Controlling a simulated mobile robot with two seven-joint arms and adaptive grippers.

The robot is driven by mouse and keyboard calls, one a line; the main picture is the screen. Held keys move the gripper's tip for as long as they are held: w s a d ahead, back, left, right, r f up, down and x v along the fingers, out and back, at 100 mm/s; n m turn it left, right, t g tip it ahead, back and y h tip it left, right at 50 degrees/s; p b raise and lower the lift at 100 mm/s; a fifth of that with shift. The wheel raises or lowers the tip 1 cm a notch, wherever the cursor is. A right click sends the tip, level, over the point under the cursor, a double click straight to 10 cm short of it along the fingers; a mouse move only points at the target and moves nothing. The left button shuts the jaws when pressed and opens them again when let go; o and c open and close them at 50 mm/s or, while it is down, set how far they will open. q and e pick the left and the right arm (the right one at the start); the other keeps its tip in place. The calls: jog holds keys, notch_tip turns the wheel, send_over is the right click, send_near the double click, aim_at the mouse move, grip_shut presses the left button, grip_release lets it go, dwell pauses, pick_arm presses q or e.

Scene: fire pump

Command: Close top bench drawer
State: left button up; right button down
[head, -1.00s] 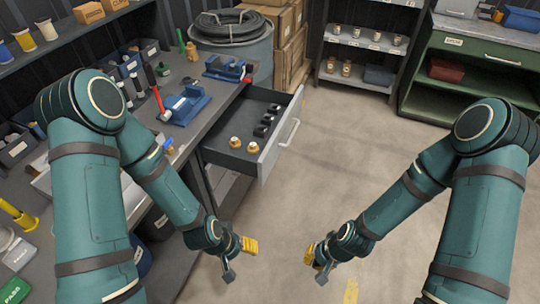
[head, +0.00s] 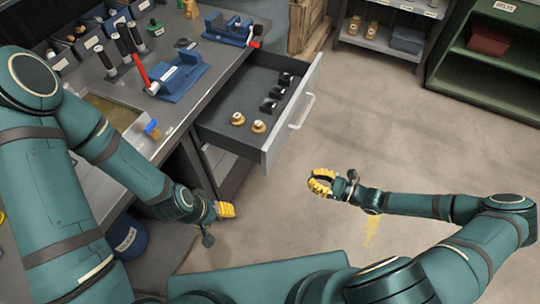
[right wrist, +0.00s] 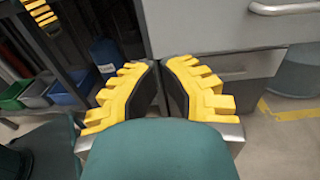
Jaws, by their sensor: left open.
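The top bench drawer (head: 292,125) is pulled well out from the workbench, with its grey front and bar handle (head: 302,111) facing right. Two brass fittings and several black parts lie inside it. My right gripper (head: 314,180) is over the floor, to the right of and nearer than the drawer front, apart from it. Its yellow fingers come together at the tips with nothing between them; in the right wrist view they point at a grey front with a handle (right wrist: 285,8). My left gripper (head: 232,210) is open and empty beside the bench, nearer than the drawer.
The workbench (head: 215,75) holds blue vises (head: 180,78), one with a red handle, and black-handled tools. A green shelf unit (head: 490,65) and a grey shelf (head: 385,42) stand at the back. The floor right of the drawer is clear.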

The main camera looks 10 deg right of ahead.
aim_at(270, 160)
pick_arm(q)
jog(key=shift+w+f+b, duration=0.15)
jog(key=shift+f+b, duration=0.75)
pick_arm(e)
jog(key=x, duration=1.3)
jog(key=shift+w+a+r, duration=0.15)
jog(key=shift+w+a, duration=0.05)
jog(key=shift+w, duration=0.25)
pick_arm(q)
jog(key=shift+a, duration=0.15)
